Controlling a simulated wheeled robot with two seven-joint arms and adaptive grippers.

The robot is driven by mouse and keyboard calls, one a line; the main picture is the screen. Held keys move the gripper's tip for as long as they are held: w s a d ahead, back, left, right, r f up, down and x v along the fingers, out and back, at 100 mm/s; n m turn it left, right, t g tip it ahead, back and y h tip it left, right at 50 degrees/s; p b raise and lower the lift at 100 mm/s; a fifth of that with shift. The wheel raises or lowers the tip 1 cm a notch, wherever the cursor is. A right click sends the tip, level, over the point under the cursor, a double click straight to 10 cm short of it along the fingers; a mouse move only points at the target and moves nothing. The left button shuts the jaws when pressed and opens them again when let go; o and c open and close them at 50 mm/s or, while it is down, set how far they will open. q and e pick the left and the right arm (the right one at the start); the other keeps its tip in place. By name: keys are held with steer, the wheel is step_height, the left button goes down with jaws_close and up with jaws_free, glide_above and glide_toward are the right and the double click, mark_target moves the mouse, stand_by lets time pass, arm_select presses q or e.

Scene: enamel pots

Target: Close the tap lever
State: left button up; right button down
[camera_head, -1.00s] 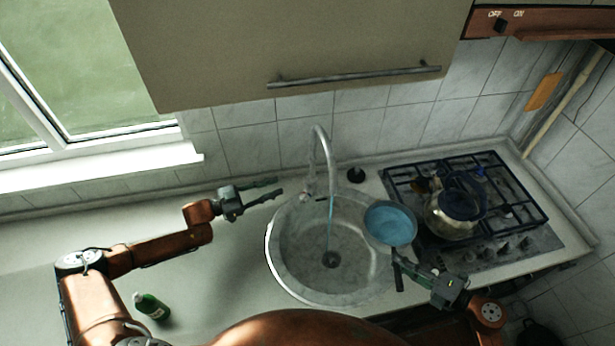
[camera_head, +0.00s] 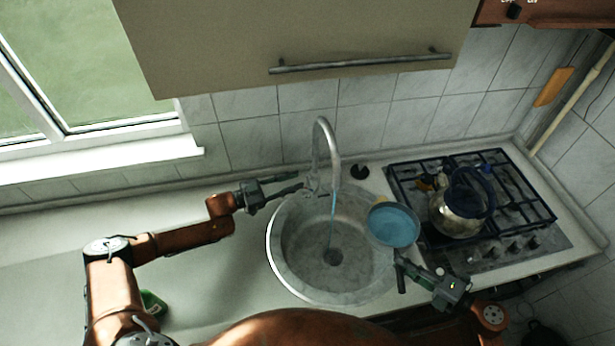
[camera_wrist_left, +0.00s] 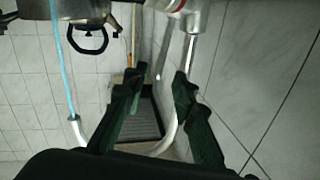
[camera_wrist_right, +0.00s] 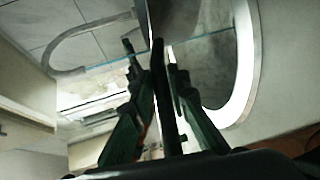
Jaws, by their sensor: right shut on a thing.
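The silver tap (camera_head: 328,150) stands behind the round sink, and a thin blue stream of water (camera_head: 333,215) runs from its spout. The tap's lever is small and hard to make out at its base in the head view. My left gripper (camera_head: 292,184) is just left of the tap base. In the left wrist view its fingers (camera_wrist_left: 158,100) are apart with nothing gripped, and the tap pipe (camera_wrist_left: 190,55) shows beyond them. A metal part with a red ring (camera_wrist_left: 175,5) is at the top edge. My right gripper (camera_head: 412,272) is shut on the handle of a blue pan (camera_head: 393,226).
The round sink (camera_head: 275,262) is below the tap. A kettle (camera_head: 460,213) stands on the gas stove (camera_head: 535,213) at the right. A green bottle (camera_head: 152,303) is partly hidden by my left arm. A wall cabinet (camera_head: 300,40) hangs above. The counter at the left is largely clear.

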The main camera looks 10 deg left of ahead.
mark_target(307, 177)
arm_select(q)
steer(key=shift+x, duration=2.7)
jaws_close()
